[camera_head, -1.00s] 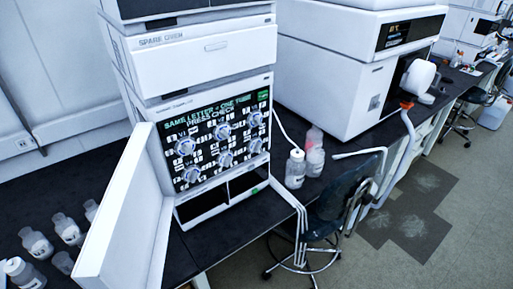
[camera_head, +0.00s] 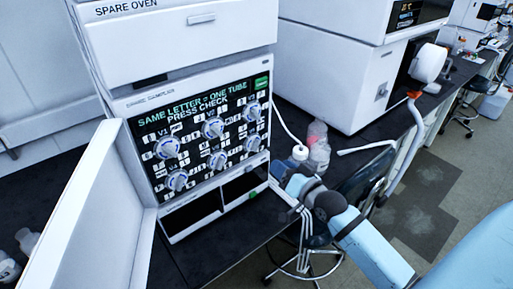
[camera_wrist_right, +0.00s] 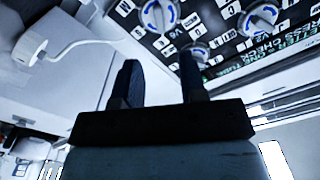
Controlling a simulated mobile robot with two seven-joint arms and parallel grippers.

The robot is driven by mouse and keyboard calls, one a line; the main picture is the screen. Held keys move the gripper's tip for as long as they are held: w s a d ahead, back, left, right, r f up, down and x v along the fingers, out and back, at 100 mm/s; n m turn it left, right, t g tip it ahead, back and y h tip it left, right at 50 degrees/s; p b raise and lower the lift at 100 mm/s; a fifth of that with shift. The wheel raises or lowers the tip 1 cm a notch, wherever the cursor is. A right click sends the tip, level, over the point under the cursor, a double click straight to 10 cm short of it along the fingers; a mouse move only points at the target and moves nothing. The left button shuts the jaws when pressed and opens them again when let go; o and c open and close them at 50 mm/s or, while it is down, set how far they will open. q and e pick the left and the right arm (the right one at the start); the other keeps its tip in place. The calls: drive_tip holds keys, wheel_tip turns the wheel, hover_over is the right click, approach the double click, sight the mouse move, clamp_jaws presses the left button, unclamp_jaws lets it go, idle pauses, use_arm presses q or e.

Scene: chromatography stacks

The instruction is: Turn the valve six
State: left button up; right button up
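The panel (camera_head: 196,141) on the white unit carries two rows of three round white knobs with blue marks. The bottom-right knob (camera_head: 252,142) appears to be valve six; its label is too small to read. It appears to be the upper-left knob (camera_wrist_right: 158,15) in the right wrist view, where the panel is upside down. My right gripper (camera_head: 282,172) is right of the panel and below that knob, apart from it. In the right wrist view its two dark fingers (camera_wrist_right: 158,80) are spread with nothing between them. My left gripper is not in view.
A white side panel (camera_head: 88,215) stands left of the unit. A bottle (camera_head: 317,145) stands on the bench behind my right gripper, near a white tube. A chair (camera_head: 368,185) is beyond my right arm.

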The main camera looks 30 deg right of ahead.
sight(257, 147)
drive_tip(key=w, duration=0.6)
drive_tip(key=w+p, duration=0.1)
drive_tip(key=w, duration=0.3)
drive_tip(key=shift+w+a+f, duration=0.1)
drive_tip(key=shift+a, duration=0.3)
drive_tip(key=shift+c, duration=0.2)
clamp_jaws()
